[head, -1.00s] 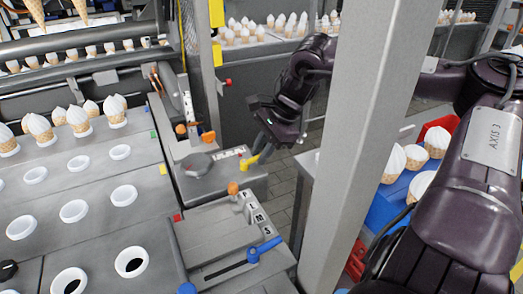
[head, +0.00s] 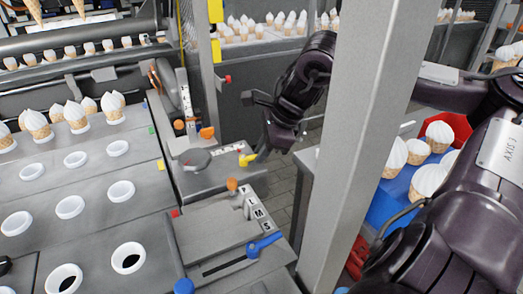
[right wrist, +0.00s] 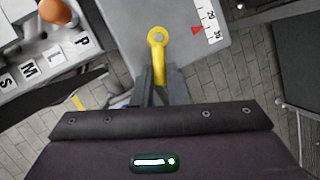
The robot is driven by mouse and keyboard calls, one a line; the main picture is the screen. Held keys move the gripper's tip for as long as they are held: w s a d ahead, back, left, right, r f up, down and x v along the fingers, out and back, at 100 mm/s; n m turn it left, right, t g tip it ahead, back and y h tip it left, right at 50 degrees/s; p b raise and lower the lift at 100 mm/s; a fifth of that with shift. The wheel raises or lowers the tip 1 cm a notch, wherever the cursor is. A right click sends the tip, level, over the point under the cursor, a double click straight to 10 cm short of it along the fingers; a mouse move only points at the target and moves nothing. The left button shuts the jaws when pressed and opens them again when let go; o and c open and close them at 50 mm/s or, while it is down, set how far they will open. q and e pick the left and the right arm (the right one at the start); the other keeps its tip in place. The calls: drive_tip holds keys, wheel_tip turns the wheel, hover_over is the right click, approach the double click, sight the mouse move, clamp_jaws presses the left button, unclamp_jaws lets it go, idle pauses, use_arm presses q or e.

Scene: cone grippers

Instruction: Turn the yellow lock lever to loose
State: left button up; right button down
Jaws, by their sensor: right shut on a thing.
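The yellow lock lever (head: 248,158) sits at the right end of a grey machine ledge, beside a white label strip (head: 228,149). In the right wrist view the lever (right wrist: 157,42) has a round pivot end with a grey centre, and its arm runs down between my fingers. My right gripper (head: 262,152) is shut on the lever's arm; its fingers also show in the right wrist view (right wrist: 158,88). They hide the lever's far end. A numbered white scale (right wrist: 211,18) with a red pointer (right wrist: 197,30) lies right of the pivot. My left gripper is not in view.
A grey post (head: 358,140) stands in front of my right arm. An orange knob (head: 232,184) with lettered tiles and a blue lever (head: 264,245) are on the nearer panel. A blue crate (head: 385,205) with cones stands at right.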

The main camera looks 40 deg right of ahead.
drive_tip(key=shift+s+a+m+h, duration=0.15)
drive_tip(key=shift+m+h, duration=0.05)
drive_tip(key=shift+m, duration=0.3)
drive_tip(key=shift+s+a+m+h, duration=0.1)
drive_tip(key=shift+a+m+h, duration=0.1)
drive_tip(key=shift+m, duration=0.3)
drive_tip(key=shift+s+a+m, duration=0.1)
drive_tip(key=shift+a+m, duration=0.05)
drive_tip(key=shift+m, duration=0.35)
drive_tip(key=m+h+p, duration=0.1)
drive_tip(key=a+m+h+p, duration=0.1)
drive_tip(key=m, duration=0.1)
drive_tip(key=shift+s+a+t, duration=0.1)
drive_tip(key=shift+s+t, duration=0.2)
drive_tip(key=shift+s, duration=0.05)
drive_tip(key=shift+a+m+h, duration=0.35)
drive_tip(key=shift+m+h, duration=0.05)
drive_tip(key=shift+m, duration=0.7)
drive_tip(key=shift+a+f+m+h, duration=0.1)
drive_tip(key=shift+a+m+h, duration=0.3)
drive_tip(key=shift+m, duration=0.6)
drive_tip(key=shift+w+a+m+g+h+b, duration=0.1)
drive_tip(key=shift+a+m+g+h+b, duration=0.25)
drive_tip(key=shift+m+b, duration=0.4)
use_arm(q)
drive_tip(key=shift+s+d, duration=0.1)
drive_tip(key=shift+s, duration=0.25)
